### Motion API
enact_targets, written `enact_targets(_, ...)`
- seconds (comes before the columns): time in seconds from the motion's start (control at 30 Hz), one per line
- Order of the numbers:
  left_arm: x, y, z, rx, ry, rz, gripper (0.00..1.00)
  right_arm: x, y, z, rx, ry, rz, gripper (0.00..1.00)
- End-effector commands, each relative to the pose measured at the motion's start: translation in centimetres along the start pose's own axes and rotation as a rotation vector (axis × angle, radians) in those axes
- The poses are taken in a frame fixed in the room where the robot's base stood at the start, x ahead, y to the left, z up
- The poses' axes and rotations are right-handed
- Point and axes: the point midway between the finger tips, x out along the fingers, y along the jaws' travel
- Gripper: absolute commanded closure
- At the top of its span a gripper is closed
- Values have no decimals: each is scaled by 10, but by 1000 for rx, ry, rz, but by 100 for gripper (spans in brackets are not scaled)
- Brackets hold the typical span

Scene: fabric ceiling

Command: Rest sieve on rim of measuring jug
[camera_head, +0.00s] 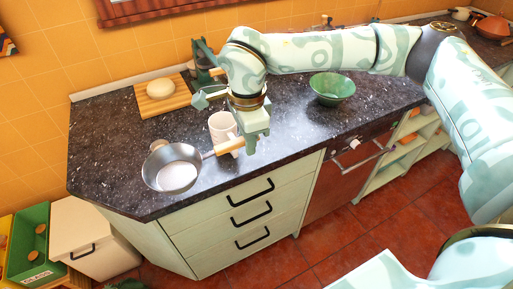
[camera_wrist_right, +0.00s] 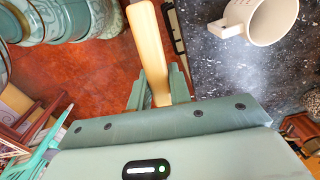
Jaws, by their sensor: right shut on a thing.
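The sieve (camera_head: 172,169) is a round metal bowl with a pale wooden handle. Its bowl is over the counter's front left corner, left of the white measuring jug. My right gripper (camera_head: 243,147) is shut on the handle, which also shows between the fingers in the right wrist view (camera_wrist_right: 149,45); the bowl is out of that view. The measuring jug (camera_head: 221,127) stands upright on the counter, just behind the handle, and its mouth shows in the right wrist view (camera_wrist_right: 270,22). The sieve bowl is apart from the jug's rim. My left gripper is not in view.
A dark speckled counter (camera_head: 110,150) carries a green bowl (camera_head: 332,88) to the right and a wooden board (camera_head: 160,103) with a pale round item at the back left. A dark green appliance (camera_head: 204,60) stands at the back. Drawers with black handles face the front.

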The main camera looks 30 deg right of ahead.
Motion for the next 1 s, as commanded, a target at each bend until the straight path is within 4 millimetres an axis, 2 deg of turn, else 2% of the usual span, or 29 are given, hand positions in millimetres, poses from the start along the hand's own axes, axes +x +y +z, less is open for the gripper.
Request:
enact_targets(0.1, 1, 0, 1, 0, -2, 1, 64, -3, -13, 3, 418, 0, 4, 100)
enact_targets(0.2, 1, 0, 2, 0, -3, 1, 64, -5, -21, 3, 763, 3, 9, 100)
enact_targets(0.3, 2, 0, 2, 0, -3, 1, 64, -7, -27, 3, 1055, 8, 13, 100)
enact_targets(0.4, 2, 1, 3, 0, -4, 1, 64, -8, -31, 2, 1277, 14, 15, 100)
enact_targets(0.6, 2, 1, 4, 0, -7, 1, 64, -9, -34, 1, 1495, 19, 17, 100)
enact_targets(0.77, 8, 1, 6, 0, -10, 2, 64, -2, -34, 1, 1518, 21, 17, 100)
enact_targets(1.0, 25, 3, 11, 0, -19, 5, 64, 20, -34, 1, 1515, 22, 19, 100)
